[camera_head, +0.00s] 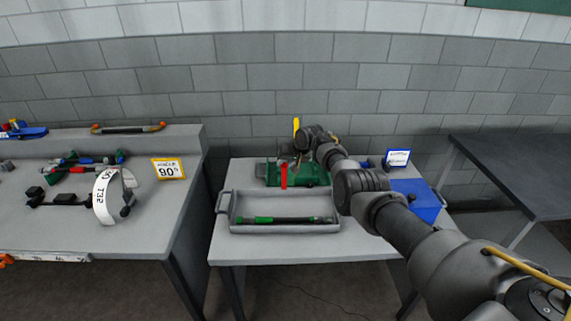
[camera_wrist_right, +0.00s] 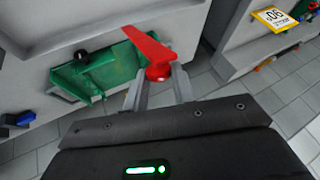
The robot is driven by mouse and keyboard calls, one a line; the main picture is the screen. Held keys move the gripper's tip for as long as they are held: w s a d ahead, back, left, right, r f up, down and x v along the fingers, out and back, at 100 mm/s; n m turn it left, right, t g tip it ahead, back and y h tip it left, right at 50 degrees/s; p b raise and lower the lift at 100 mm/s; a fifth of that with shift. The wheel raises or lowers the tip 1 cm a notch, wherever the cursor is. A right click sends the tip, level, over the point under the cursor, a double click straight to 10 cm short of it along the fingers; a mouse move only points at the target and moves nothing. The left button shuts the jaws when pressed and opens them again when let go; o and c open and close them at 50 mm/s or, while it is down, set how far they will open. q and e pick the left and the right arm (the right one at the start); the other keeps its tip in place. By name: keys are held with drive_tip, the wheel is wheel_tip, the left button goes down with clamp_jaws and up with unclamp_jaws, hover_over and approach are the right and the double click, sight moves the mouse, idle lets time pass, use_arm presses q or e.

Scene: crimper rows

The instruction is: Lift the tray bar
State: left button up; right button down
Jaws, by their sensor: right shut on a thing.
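The tray bar (camera_head: 282,219), dark with green bands, lies lengthwise inside the shallow grey tray (camera_head: 228,228) on the middle table. No gripper touches the bar. Behind the tray stands a green crimper (camera_head: 315,176) with a red handle (camera_head: 284,175) and a yellow piece (camera_head: 296,125) sticking up. My right gripper (camera_head: 294,156) is at the crimper, behind the tray. In the right wrist view, the gripper (camera_wrist_right: 158,88) is shut on the red handle (camera_wrist_right: 150,48), with the green base (camera_wrist_right: 100,70) just beyond. My left gripper is out of view.
The left bench (camera_head: 150,215) holds several tools and a yellow-edged sign (camera_head: 168,169). A dark table (camera_head: 510,170) stands at the right. The middle table's front edge is clear.

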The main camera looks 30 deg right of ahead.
drive_tip(key=shift+w, duration=0.1)
idle(0.8)
drive_tip(key=c, duration=1.1)
unclamp_jaws()
drive_tip(key=shift+a, duration=0.1)
drive_tip(key=shift+c, duration=0.2)
drive_tip(key=shift+s+r, duration=0.2)
drive_tip(key=p+v, duration=0.2)
drive_tip(key=v, duration=0.8)
drive_tip(key=shift+s+p, duration=0.25)
drive_tip(key=shift+p, duration=0.1)
drive_tip(key=shift+r, duration=0.1)
